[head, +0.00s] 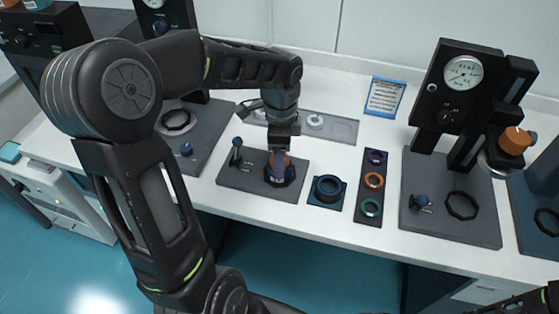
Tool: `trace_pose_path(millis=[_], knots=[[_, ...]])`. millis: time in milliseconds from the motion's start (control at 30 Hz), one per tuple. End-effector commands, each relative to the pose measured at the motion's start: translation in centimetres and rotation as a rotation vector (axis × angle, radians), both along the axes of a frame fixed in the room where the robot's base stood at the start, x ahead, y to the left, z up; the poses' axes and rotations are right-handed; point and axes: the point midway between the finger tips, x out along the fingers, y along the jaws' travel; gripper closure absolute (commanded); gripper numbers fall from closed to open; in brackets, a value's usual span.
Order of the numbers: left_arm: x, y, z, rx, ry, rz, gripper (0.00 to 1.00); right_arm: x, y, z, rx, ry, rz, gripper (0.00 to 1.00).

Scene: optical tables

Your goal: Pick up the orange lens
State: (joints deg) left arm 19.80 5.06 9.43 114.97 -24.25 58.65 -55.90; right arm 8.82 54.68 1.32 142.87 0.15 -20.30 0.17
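The orange lens (374,180) is a ring lying in the middle place of a narrow dark holder (361,211), between a purple ring (376,157) and a teal ring (371,207). My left gripper (280,164) points down over a dark base plate (236,181), left of the holder and well apart from the orange lens. A blue and orange piece shows at its fingertips, above a black ring mount (280,181). I cannot tell whether the fingers hold it. Only a piece of my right arm shows at the lower right; its gripper is not visible.
A blue plate with a dark ring (328,188) lies between the base plate and the holder. A tall instrument with a dial (463,72) and an orange-capped part (515,140) stands at right. A blue-framed card (385,96) lies behind. White tabletop is clear around the holder.

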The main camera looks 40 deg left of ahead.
Motion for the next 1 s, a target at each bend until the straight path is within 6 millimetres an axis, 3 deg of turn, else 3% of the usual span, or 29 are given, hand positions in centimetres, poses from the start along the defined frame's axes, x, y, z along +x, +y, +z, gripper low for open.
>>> trace_pose_path(millis=[700, 1000], knots=[[0.00, 0.00, 0.01, 0.000, 0.000, 0.000, 0.95, 0.01, 0.00, 0.00, 0.000, 0.000, 0.000, 0.13], [0.05, 0.01, 0.30, 0.000, -0.002, 0.000, 0.96, 0.00, 0.00, -0.03, 0.000, 0.000, 0.000, 0.13]])
